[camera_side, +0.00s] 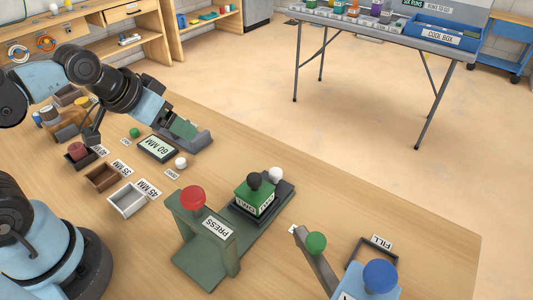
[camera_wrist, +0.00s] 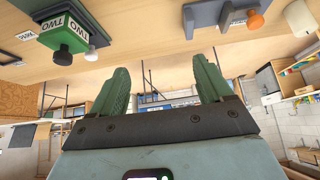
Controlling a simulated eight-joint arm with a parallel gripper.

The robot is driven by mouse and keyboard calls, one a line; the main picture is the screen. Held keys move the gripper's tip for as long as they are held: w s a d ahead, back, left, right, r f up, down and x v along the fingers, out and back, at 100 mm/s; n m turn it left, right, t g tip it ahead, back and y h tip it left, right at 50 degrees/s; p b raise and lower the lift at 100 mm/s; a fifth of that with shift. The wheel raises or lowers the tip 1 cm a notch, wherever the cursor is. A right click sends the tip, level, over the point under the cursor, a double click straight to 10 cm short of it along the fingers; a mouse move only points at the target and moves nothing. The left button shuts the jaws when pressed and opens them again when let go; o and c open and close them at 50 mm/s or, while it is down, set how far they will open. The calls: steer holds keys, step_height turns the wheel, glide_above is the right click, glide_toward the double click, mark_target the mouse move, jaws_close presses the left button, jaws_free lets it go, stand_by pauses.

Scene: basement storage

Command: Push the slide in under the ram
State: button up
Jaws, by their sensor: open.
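In the side view the press (camera_side: 218,243), topped by a red knob (camera_side: 192,197), stands at the near end of a dark green base plate (camera_side: 187,268). A green block (camera_side: 254,203) with a black knob sits on the plate in a dark carrier, beyond the press and apart from it. A white knob (camera_side: 276,174) stands at the carrier's far end. My gripper (camera_side: 185,129) is at the upper left, well away from them. In the wrist view my gripper (camera_wrist: 165,85) has its green fingers wide apart and empty. A green block marked TWO (camera_wrist: 65,37) shows beyond the left finger.
A lever with a green knob (camera_side: 316,243) and a blue knob (camera_side: 380,276) stand at the lower right. Bare tabletop (camera_side: 400,215) lies right of the plate.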

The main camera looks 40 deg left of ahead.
steer(key=w+d+r+m, duration=0.1)
steer(key=m, duration=0.1)
steer(key=w+d+r+m+g, duration=0.1)
steer(key=w+d+m, duration=0.1)
steer(key=shift+w+d+r+g+h, duration=0.1)
steer(key=shift+r+g+h, duration=0.1)
steer(key=shift+g+h, duration=0.1)
steer(key=c, duration=0.3)
steer(key=m+g, duration=0.5)
steer(key=m, duration=0.9)
glide_above(277, 172)
steer(key=f, duration=0.1)
steer(key=shift+c, duration=0.2)
step_height(277, 172, down, 12)
steer(key=shift+f, duration=0.2)
jaws_close()
